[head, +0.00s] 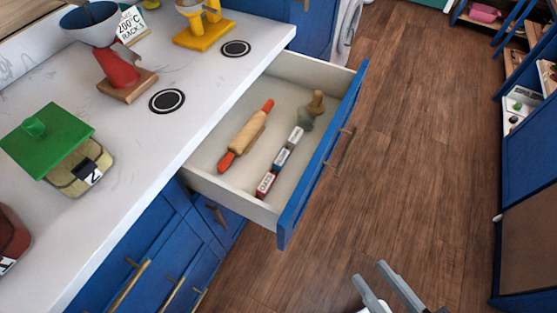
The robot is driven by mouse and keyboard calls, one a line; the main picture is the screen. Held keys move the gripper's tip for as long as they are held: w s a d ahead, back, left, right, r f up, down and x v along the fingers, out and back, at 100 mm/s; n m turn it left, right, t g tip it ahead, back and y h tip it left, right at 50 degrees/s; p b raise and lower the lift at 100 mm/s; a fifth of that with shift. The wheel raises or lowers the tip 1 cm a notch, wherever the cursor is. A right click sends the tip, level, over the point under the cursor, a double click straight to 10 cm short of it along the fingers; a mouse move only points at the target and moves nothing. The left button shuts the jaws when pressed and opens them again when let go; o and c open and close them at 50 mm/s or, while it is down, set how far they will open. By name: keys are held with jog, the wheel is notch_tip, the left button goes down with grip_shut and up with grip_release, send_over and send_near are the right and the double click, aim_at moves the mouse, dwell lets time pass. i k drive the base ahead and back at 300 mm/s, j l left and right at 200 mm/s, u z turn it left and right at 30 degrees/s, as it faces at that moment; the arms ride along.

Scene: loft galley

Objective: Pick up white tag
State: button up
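The open drawer (232,179) holds a short row of small labelled tags. A whitish tag (297,134) lies at the far end of the row, beside a blue one (282,157) and a red one (265,184) with white labels. The lettering is mostly too small to read. A larger white card (132,24) reading "200°C RACK 5" stands on the counter at the top left. My gripper (369,273) is at the bottom edge, over the floor and apart from the drawer. Its two fingers are spread, with nothing visible between them.
A rolling pin (244,136) lies left of the tags, and a wooden-knobbed item (315,104) lies beyond them. The blue drawer front (322,160) has a brass handle (345,152). The counter (128,143) holds a green-lidded container (47,137) and scales. Open wooden floor (420,150) lies right.

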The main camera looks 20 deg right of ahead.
aim_at(292, 141)
jog(key=u, duration=1.25)
jog(key=z, duration=1.4)
jog(key=l+u, duration=0.25)
jog(key=u, duration=0.15)
jog(key=k+l+u, duration=0.15)
jog(key=u, duration=0.3)
jog(key=k+l+u, duration=0.15)
jog(key=l+u, duration=0.25)
jog(key=j, duration=0.1)
